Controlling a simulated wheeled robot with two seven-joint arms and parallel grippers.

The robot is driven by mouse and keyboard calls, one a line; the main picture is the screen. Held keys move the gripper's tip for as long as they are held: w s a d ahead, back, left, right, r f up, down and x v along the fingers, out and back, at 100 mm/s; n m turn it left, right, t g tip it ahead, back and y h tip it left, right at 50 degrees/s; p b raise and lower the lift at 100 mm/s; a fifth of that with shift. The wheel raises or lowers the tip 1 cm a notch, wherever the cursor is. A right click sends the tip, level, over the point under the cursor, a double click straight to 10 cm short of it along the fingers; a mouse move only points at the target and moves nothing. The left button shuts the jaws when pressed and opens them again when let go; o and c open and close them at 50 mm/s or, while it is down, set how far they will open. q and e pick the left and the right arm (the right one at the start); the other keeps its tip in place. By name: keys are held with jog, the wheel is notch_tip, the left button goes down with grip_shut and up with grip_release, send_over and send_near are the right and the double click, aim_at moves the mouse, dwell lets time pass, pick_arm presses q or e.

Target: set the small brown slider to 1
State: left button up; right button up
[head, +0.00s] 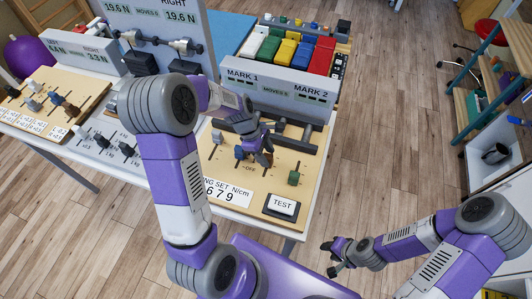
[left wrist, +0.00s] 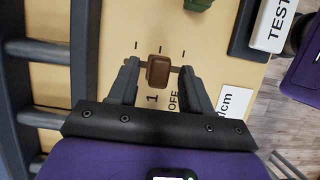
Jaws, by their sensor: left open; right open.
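The small brown slider (left wrist: 158,72) stands on a beige panel (left wrist: 110,50) in the left wrist view, on a short grey slot. Of the three tick marks behind it, its knob lines up about with the middle one. The printed "1" is just in front of it, and "OFF" is to the right of that. My left gripper (left wrist: 160,82) is open, one finger on each side of the knob, with small gaps seeming to show. In the head view my left gripper (head: 254,154) is low over the panel and largely hides the slider. My right gripper (head: 335,258) is open and empty over the floor.
A green knob (head: 293,178) and a TEST button (head: 283,205) are on the same panel. A grey MARK 1/MARK 2 display (head: 275,88) and dark bars stand behind. Other slider boards lie to the left.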

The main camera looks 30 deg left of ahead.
pick_arm(q)
jog(key=p+v, duration=0.2)
jog(key=v, duration=0.5)
jog(key=shift+r, duration=0.15)
